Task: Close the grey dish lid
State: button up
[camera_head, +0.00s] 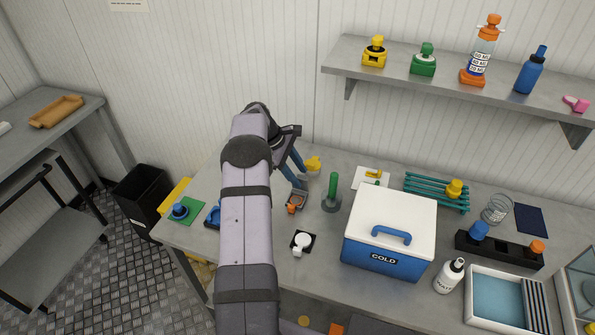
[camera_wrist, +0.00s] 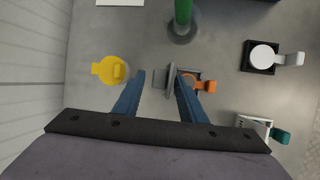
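A grey part (camera_wrist: 171,77) that looks like the dish lid stands up edge-on in the wrist view, with a small grey tab on its left. Just to its right is an orange part (camera_wrist: 191,83), with an orange tab pointing right. This small dish also shows in the head view as a brownish-grey square with orange at its front (camera_head: 292,208). My gripper (camera_wrist: 160,78) is open above it, fingers apart. The grey part lies between the fingertips in the picture, close to the right finger. I cannot tell whether they touch. The right finger hides part of the dish.
A yellow round piece (camera_wrist: 111,70) lies left of my gripper. A white-lidded dish (camera_wrist: 262,56) sits on a black base to the right. The blue cold box (camera_head: 384,260) blocks the table further right.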

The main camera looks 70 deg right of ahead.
jog(key=shift+f, duration=0.1)
grip_shut()
jog(key=shift+a+b, duration=0.1)
jog(key=shift+b, duration=0.5)
jog(key=h+b, duration=0.1)
jog(key=b, duration=0.2)
jog(key=a+h+b, duration=0.1)
jog(key=b, duration=0.3)
jog(key=a+f+m+h+b, duration=0.1)
jog(key=h+b, duration=0.1)
jog(key=b, duration=0.2)
jog(key=shift+a, duration=0.2)
jog(key=h+b, duration=0.1)
jog(key=b, duration=0.3)
jog(key=shift+a, duration=0.3)
jog(key=b, duration=0.2)
jog(key=shift+a+h+b, duration=0.2)
jog(key=shift+h+b, duration=0.2)
jog(key=shift+r+g+b, duration=0.1)
jog(key=shift+g+b, duration=0.2)
jog(key=shift+r, duration=0.15)
